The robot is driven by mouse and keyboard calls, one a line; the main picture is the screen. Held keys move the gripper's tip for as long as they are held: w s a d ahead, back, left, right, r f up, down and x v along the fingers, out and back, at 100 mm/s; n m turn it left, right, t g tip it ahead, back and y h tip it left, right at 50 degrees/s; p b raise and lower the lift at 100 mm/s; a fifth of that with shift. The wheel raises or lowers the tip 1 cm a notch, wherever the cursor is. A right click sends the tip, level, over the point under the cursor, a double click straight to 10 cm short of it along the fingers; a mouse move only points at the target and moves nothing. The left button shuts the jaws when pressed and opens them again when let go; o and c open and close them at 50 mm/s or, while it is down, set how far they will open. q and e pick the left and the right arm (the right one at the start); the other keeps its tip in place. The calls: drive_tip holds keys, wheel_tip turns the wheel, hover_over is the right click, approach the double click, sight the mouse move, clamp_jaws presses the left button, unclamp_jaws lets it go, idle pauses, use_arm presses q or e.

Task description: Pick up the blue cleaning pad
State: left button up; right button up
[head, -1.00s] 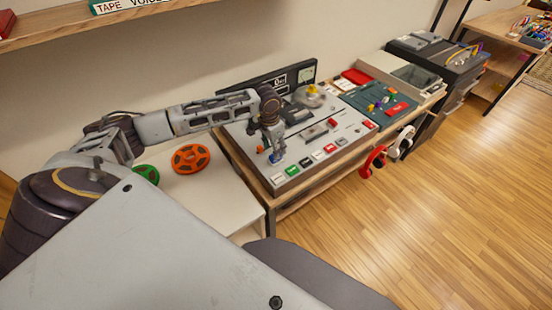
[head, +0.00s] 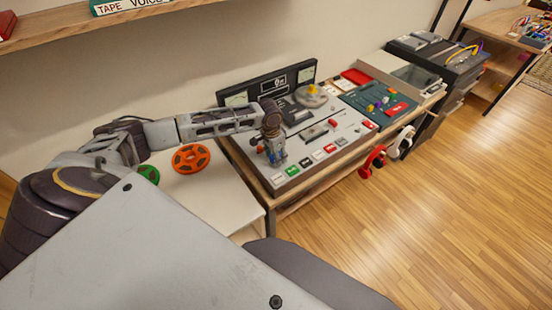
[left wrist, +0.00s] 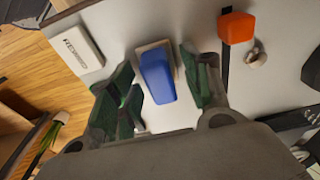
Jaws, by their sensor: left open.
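The blue cleaning pad (left wrist: 157,77) is a small blue block with a pale part at its far end, on the light grey top of the tape console (head: 317,152). My left gripper (head: 275,161) is over the console's near left corner. In the left wrist view my left gripper (left wrist: 162,88) is open, its green-lined fingers on either side of the pad. Whether the fingers touch it cannot be told. In the head view the gripper mostly hides the pad. My right gripper is not in view.
An orange reel (head: 190,158) and a green reel (head: 148,174) lie on the white surface to the left. Red headphones (head: 373,161) hang at the console's front.

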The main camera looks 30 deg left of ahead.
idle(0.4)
use_arm(q)
clamp_jaws()
drive_tip(key=shift+r, duration=0.1)
drive_tip(key=shift+r, duration=4.95)
drive_tip(key=c, duration=0.8)
unclamp_jaws()
drive_tip(key=shift+c, duration=1)
